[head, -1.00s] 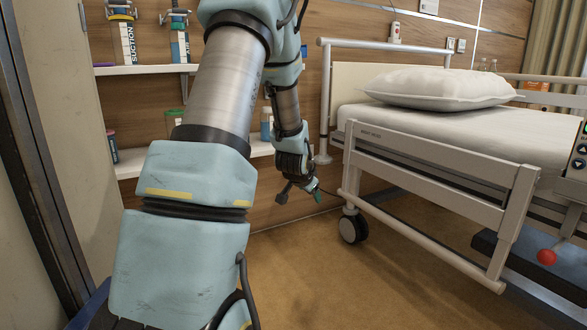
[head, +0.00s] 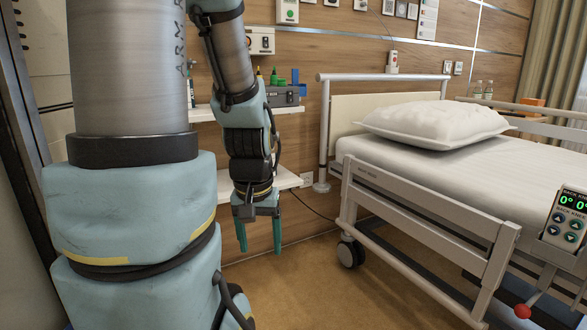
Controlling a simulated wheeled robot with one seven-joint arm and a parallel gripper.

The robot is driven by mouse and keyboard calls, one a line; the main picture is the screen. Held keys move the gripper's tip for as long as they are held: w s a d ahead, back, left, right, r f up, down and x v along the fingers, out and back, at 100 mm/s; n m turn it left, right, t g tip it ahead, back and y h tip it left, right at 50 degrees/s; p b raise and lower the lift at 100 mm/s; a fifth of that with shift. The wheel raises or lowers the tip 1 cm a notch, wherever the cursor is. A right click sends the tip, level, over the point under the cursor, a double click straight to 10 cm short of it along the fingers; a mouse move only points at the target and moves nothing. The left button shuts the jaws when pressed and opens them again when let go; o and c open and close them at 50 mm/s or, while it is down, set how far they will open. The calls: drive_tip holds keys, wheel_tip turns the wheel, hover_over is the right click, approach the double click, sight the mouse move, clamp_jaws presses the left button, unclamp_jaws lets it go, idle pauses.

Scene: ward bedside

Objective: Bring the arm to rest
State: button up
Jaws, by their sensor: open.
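My gripper (head: 259,238) hangs at the end of my arm in the head view, left of the middle. Its two teal fingers point down and stand apart with nothing between them. It is in front of the lower wall shelf (head: 283,179) and above the brown floor, left of the bed. My large pale-blue arm links fill the left of the view and hide much of the shelves.
The bed (head: 500,162) with a white pillow (head: 437,122) takes up the right side. Its side rail (head: 420,205) and caster wheel (head: 350,254) are right of my gripper. Small items stand on the upper shelf (head: 287,109). Open floor (head: 290,290) lies between my arm and the bed.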

wheel_tip(320, 180, up, 29)
drive_tip(key=p, duration=2.6)
drive_tip(key=shift+f, duration=0.2)
